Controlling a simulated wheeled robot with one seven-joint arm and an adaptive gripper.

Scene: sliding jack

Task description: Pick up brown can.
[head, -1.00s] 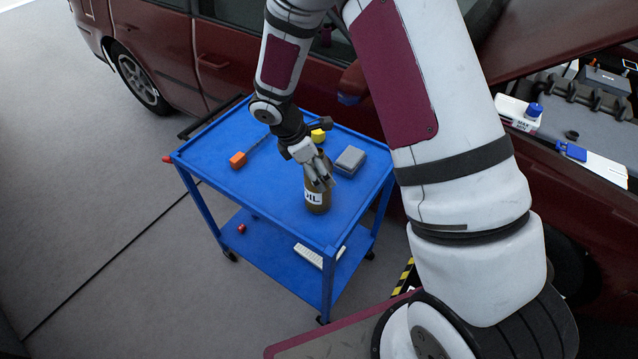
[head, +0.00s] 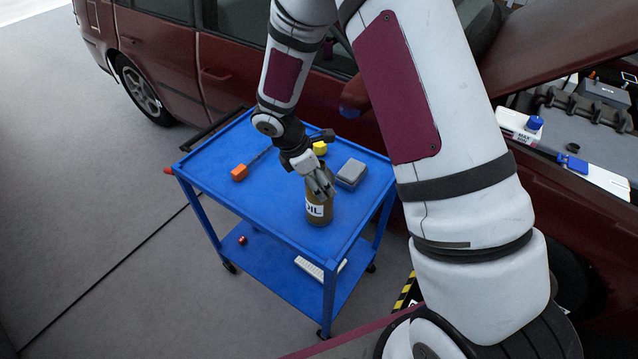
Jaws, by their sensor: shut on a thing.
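The brown can (head: 319,214) has a white label reading "OIL" and stands upright at the right front part of the blue cart's top (head: 262,207). My gripper (head: 322,190) reaches down from above and is shut on the can's upper part. The fingers hide much of the can's top. I cannot tell whether the can's base is touching the cart or slightly above it.
On the cart top lie an orange-handled tool (head: 240,172), a yellow object (head: 320,148) and a grey box (head: 352,173) close to the can. The lower shelf holds a red item (head: 242,240) and a white item (head: 312,268). A red car (head: 215,65) stands behind.

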